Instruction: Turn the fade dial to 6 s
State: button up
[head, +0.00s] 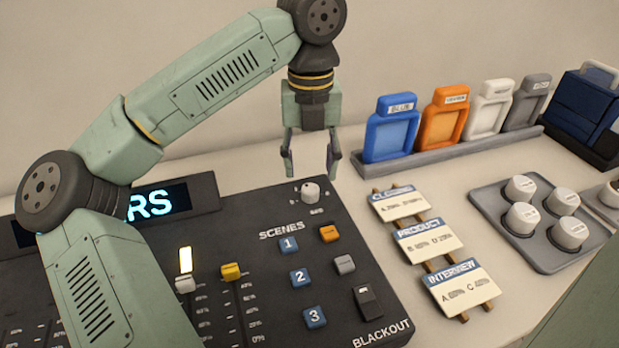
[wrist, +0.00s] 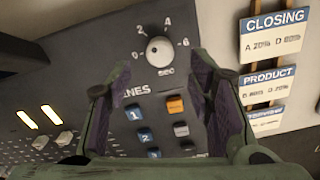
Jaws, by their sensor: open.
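The fade dial is a round white knob (head: 310,192) on the top edge of the dark control console (head: 350,230). In the wrist view the dial (wrist: 159,51) has marks 0, 2, 4 and 6 around it and "sec" below. A small dark mark shows on its upper left part; I cannot tell the exact setting. My gripper (head: 310,170) points down above the dial, open and empty. In the wrist view my gripper's fingers (wrist: 158,70) stand apart, left and right of the dial, and do not appear to touch it.
Scene buttons (head: 289,244) and a blackout switch (head: 368,302) sit below the dial, with fader sliders (head: 231,271) to the left. A rack of coloured holders (head: 392,128), scene cards (head: 425,240) and a tray of white-topped knobs (head: 485,205) stand right of the console.

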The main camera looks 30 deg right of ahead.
aim_at(310, 187)
jog(key=shift+f+p, duration=0.5)
jog(key=shift+f, duration=2.15)
jog(key=shift+w, duration=0.1)
jog(key=shift+c, duration=0.5)
grip_shut()
